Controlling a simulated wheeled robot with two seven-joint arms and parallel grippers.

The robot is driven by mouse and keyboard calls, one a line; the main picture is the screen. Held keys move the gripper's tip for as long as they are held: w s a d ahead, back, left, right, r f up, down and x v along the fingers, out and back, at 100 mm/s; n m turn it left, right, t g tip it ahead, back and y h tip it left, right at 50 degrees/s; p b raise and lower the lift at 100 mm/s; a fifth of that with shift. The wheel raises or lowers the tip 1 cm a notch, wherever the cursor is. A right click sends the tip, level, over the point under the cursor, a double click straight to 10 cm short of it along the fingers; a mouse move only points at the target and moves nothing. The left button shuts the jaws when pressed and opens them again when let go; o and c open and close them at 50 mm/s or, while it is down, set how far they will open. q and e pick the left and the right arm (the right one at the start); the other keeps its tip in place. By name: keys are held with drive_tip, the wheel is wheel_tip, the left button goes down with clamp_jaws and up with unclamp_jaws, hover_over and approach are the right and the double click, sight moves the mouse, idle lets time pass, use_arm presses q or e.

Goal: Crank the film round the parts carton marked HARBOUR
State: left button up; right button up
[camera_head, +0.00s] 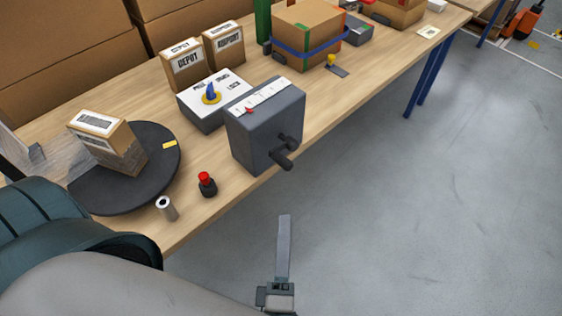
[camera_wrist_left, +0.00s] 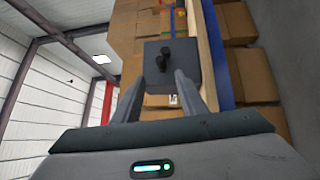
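A carton (camera_head: 106,143) stands tilted in view on a dark round turntable (camera_head: 165,160); its label is too small to read. Grey see-through film covers its lower part. A grey crank box (camera_head: 250,130) stands at the table's front edge, with a white scale and red pointer on top. Its dark crank handle (camera_head: 284,158) sticks out toward the aisle. My left gripper (camera_head: 284,222) is in the air below and in front of the crank, apart from it. In the left wrist view my left gripper (camera_wrist_left: 161,88) is open and empty, facing the crank box (camera_wrist_left: 185,68). My right gripper is not in view.
A red button (camera_head: 206,181) and small metal cylinder (camera_head: 166,208) stand near the front edge. A white-topped dial box (camera_head: 195,112), cartons marked DEPOT (camera_head: 183,68) and AIRPORT (camera_head: 223,45), and a strapped carton (camera_head: 305,32) stand behind.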

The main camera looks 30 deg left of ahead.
sight(281, 163)
use_arm(q)
drive_tip(key=shift+s+a+r+n+g, duration=0.2)
drive_tip(key=shift+s+a+n+g, duration=0.2)
drive_tip(key=shift+n, duration=0.2)
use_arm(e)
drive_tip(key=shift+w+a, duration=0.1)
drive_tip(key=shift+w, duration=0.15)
use_arm(q)
drive_tip(key=shift+w, duration=0.15)
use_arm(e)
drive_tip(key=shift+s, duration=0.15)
